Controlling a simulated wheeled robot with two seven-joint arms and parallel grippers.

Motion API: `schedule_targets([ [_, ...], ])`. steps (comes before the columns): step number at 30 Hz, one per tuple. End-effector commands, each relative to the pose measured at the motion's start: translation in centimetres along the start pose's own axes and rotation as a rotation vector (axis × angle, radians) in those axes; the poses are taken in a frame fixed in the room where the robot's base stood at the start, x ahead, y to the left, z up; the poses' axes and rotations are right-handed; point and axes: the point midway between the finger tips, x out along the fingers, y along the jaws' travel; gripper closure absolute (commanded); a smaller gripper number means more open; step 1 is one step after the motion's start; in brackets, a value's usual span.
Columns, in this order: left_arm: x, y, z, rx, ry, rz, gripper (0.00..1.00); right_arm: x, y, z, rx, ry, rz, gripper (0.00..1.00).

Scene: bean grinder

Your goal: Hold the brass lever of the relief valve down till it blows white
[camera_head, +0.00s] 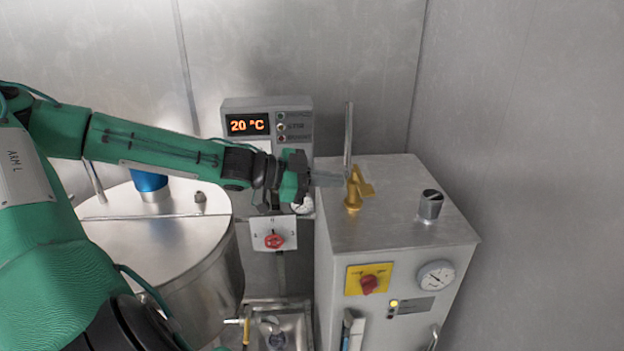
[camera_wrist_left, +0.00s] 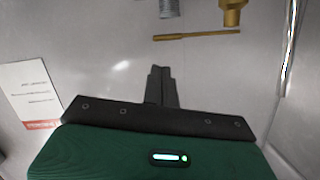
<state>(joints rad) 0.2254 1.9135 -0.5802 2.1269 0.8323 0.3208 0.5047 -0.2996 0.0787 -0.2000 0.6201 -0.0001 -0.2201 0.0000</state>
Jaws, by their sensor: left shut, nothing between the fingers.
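The brass relief valve (camera_head: 353,199) stands on top of the grey steel cabinet, beside a thin upright pipe. In the left wrist view its brass body (camera_wrist_left: 232,12) is at the top edge, partly cut off. The long thin brass lever (camera_wrist_left: 197,35) shows there just below it. My left gripper (camera_head: 328,180) reaches in from the left close to the valve. Its fingers (camera_wrist_left: 160,72) are shut and empty, and appear apart from the lever in the wrist view. No white plume shows at the valve. My right gripper is out of view.
The grey cabinet (camera_head: 390,228) carries a dark knob (camera_head: 430,205) on top and a gauge (camera_head: 436,276) in front. A display box (camera_head: 268,107) reading 20 °C is behind my left arm. A round steel vessel (camera_head: 165,245) stands left. The cabinet top's right side is mostly clear.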

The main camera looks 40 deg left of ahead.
Motion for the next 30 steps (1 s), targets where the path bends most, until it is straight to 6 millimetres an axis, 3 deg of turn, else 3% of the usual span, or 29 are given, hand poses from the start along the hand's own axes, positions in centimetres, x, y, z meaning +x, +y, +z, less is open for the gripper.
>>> schedule_targets([
  [6,-2.5,0.0,0.2,0.003,-0.001,-0.003,1.0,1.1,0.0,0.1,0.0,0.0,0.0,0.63],
  [12,-3.7,0.0,0.1,0.0,0.0,-0.002,1.0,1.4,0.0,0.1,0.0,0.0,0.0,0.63],
  [30,-3.9,0.0,0.1,-0.001,0.0,-0.002,1.0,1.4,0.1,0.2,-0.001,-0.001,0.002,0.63],
])
